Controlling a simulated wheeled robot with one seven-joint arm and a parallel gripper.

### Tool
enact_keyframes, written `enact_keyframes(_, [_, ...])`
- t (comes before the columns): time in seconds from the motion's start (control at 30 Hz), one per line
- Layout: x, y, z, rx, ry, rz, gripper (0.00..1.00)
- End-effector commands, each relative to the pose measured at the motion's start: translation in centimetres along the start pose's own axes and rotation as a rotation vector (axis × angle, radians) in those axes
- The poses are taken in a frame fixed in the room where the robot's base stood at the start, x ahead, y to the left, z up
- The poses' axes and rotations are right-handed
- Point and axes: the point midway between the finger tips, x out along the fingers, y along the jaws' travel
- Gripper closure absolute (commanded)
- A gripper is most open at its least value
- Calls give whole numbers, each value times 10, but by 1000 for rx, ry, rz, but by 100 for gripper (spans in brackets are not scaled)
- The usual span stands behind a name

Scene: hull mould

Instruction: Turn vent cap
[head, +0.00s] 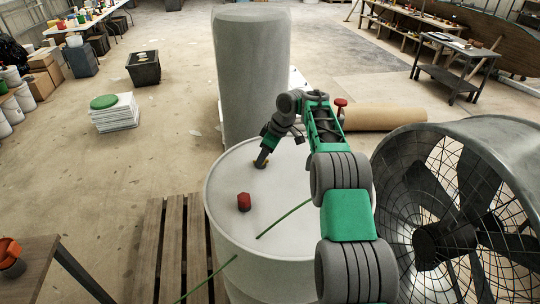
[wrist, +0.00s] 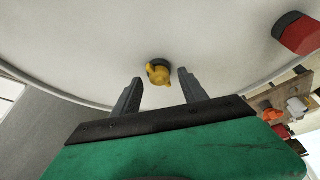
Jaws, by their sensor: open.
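A small yellow cap with a raised wing (wrist: 158,73) sits on a dark round base on the pale drum lid (head: 285,225). It also shows at the far part of the lid in the head view (head: 262,164), partly hidden by my gripper. My gripper (wrist: 160,76) is open, with its two fingers apart on either side of the yellow cap in the wrist picture. I cannot tell how far the fingertips are above the lid. A red cap (head: 244,202) stands nearer on the same lid; it is at the upper right in the wrist view (wrist: 299,34).
A tall grey cylinder (head: 251,75) stands behind the drum. A large caged fan (head: 440,225) is close at the right. A thin green rod (head: 285,219) crosses the lid. A wooden pallet (head: 170,245) lies at left; the floor beyond is mostly clear.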

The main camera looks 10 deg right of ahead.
Motion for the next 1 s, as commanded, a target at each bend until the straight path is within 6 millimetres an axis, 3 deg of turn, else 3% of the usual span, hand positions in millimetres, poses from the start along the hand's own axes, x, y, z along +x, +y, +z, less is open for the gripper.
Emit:
enact_keyframes(0.2, [-25, 0, -10, -3, -1, 3, 49])
enact_keyframes(0.37, [-48, -16, -8, -2, 0, 3, 49])
enact_keyframes(0.57, [-90, -42, -7, -2, 0, 4, 49])
enact_keyframes(1.0, [-141, -112, 24, 0, -1, 1, 49])
